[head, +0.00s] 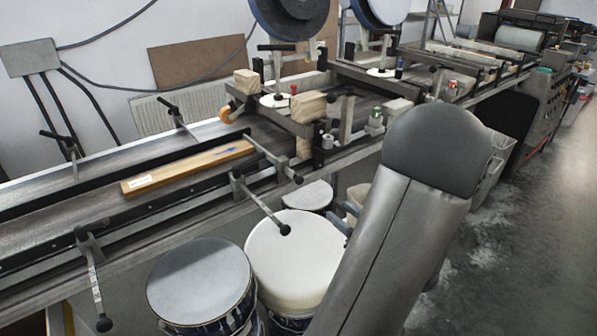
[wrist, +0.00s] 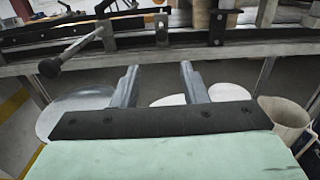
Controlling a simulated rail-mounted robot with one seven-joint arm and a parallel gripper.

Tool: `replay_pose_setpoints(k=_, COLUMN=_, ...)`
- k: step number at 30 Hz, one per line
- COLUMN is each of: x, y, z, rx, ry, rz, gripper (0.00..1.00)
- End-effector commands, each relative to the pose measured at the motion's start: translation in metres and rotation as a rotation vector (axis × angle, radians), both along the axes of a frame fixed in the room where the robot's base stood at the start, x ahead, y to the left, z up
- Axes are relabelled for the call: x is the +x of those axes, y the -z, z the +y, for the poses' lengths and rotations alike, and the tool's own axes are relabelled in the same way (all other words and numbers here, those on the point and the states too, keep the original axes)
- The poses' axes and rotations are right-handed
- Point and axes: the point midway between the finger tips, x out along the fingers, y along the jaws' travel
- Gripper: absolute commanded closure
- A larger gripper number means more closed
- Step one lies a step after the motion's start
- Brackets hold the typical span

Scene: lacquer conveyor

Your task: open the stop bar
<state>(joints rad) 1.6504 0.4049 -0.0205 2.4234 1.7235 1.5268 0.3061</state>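The stop bar (head: 270,157) appears to be the thin metal bar lying across the conveyor (head: 60,230), just past the right end of a wooden board (head: 190,167). A black knob tips its near end. In the wrist view, a knobbed bar end (wrist: 162,32) at top centre looks like the same bar, seen nearly end-on. My gripper (wrist: 159,66) is open and empty, its two fingers apart, below and in front of the conveyor rail in that picture. In the head view my grey arm fills the right foreground, and the gripper cannot be seen.
A knobbed lever (head: 262,205) sticks out from the near rail; a knobbed lever also shows at left in the wrist view (wrist: 78,48). A white-lidded bucket (head: 300,260) and a grey-lidded bucket (head: 200,280) stand below. Wooden blocks (head: 309,107) sit right of the bar.

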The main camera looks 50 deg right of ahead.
Motion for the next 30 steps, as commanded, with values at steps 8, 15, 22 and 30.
replay_pose_setpoints(k=8, x=0.033, y=-0.001, z=-0.010, rx=0.005, ry=0.005, rz=-0.007, gripper=0.60)
replay_pose_setpoints(k=15, x=0.084, y=-0.001, z=-0.024, rx=0.005, ry=0.004, rz=-0.007, gripper=0.60)
replay_pose_setpoints(k=22, x=0.131, y=0.000, z=-0.037, rx=0.005, ry=0.005, rz=-0.005, gripper=0.60)
replay_pose_setpoints(k=30, x=0.162, y=0.000, z=-0.045, rx=0.005, ry=0.007, rz=-0.004, gripper=0.60)
